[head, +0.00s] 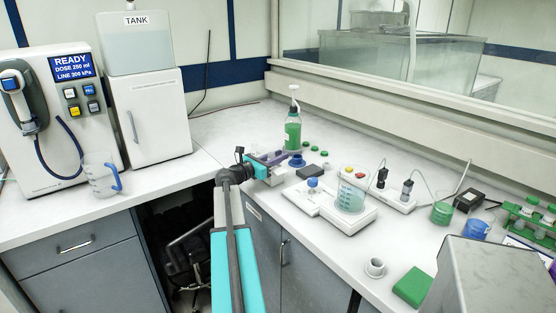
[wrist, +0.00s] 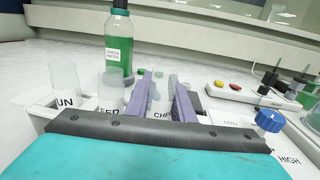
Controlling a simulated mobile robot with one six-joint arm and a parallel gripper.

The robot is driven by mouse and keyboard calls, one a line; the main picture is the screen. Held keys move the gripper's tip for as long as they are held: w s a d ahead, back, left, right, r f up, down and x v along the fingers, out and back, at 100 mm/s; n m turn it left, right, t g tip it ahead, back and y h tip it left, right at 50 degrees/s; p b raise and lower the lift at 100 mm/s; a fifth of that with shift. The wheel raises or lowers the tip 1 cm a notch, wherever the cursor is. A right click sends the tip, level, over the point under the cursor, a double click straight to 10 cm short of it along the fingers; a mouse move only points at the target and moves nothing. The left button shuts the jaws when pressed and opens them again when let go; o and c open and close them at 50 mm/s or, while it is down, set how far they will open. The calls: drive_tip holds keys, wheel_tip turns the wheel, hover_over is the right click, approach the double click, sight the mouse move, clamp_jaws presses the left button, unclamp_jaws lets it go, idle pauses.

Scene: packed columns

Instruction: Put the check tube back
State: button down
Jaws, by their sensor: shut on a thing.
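My gripper (wrist: 163,88) has purple fingers and is shut on a clear tube (wrist: 161,98) at the label starting "CHE", which I take as the check tube. The fingers hide its sides, and I cannot tell whether its foot is seated in the white rack (wrist: 42,108). To the left, one clear tube (wrist: 68,85) stands at the label "UN" and another (wrist: 111,88) at a label partly hidden, ending in "ED". In the head view my gripper (head: 275,161) is low over the bench; the tube is too small to make out there.
A green pump bottle (head: 292,134) stands behind my gripper. Small green caps (head: 314,149), a blue ring-like piece (head: 296,160) and a dark block (head: 312,172) lie close by. The blue knob (head: 312,183) and beaker (head: 350,197) are to the right. The bench back left is clear.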

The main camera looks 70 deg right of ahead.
drive_tip(key=shift+f, duration=0.4)
drive_tip(key=shift+f, duration=0.1)
drive_tip(key=c, duration=1.5)
unclamp_jaws()
drive_tip(key=shift+c, duration=0.2)
drive_tip(key=b+v, duration=0.1)
drive_tip(key=v, duration=1)
drive_tip(key=shift+w+a, duration=0.2)
drive_tip(key=shift+a, duration=0.25)
